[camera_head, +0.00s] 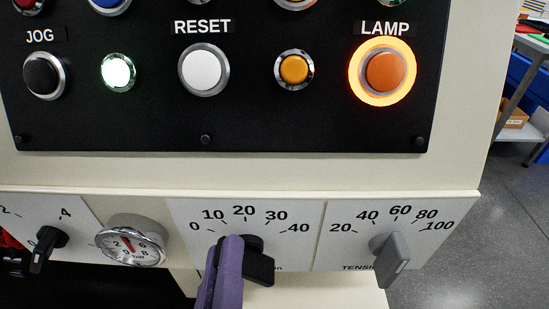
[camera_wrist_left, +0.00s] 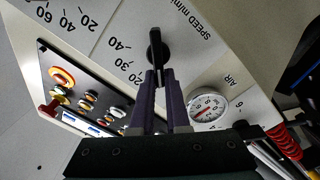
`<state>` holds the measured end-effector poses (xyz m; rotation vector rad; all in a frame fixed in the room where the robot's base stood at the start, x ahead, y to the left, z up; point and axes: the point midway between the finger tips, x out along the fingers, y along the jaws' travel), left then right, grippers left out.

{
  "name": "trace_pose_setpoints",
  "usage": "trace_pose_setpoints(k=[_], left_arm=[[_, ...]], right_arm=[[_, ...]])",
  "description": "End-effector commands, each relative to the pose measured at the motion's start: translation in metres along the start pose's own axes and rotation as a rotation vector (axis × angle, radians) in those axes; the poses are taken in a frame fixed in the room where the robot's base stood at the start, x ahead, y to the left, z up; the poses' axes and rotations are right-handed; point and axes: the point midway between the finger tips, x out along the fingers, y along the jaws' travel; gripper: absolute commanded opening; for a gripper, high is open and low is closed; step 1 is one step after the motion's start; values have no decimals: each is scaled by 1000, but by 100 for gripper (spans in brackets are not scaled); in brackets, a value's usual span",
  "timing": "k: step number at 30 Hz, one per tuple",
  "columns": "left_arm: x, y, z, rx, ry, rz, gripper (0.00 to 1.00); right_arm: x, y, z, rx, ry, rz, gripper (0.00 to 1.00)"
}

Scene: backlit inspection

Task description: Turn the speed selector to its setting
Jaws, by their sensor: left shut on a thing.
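The speed selector is a black bar-shaped knob (camera_head: 259,266) on a white dial plate (camera_head: 185,212) marked 0, 10, 20, 30 and 40. In the left wrist view the knob (camera_wrist_left: 156,46) stands out beside the printed SPEED m/min label. My left gripper (camera_head: 229,250) has purple fingers, which cover the knob's left part in the head view. In the left wrist view the gripper (camera_wrist_left: 159,74) is shut on the knob's near end. Which number the knob points to is hard to tell, as the fingers hide part of it. My right gripper is not in view.
A round pressure gauge (camera_head: 131,243) and another black knob (camera_head: 46,246) sit left of the dial. A grey tension knob (camera_head: 391,257) sticks out to the right. Above is a black button panel (camera_head: 240,125) with a glowing orange lamp button (camera_head: 384,72). Open floor lies at right.

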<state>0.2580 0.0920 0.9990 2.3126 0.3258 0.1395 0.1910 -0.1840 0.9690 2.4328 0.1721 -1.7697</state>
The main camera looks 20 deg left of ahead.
Motion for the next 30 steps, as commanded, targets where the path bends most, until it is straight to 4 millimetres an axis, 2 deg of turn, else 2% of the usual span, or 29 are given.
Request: trace_pose_setpoints(k=[12,30], left_arm=[[0,-6,1,-214,0,0,0],[0,-6,1,-254,0,-1,0]], right_arm=[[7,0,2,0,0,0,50],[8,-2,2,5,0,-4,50]])
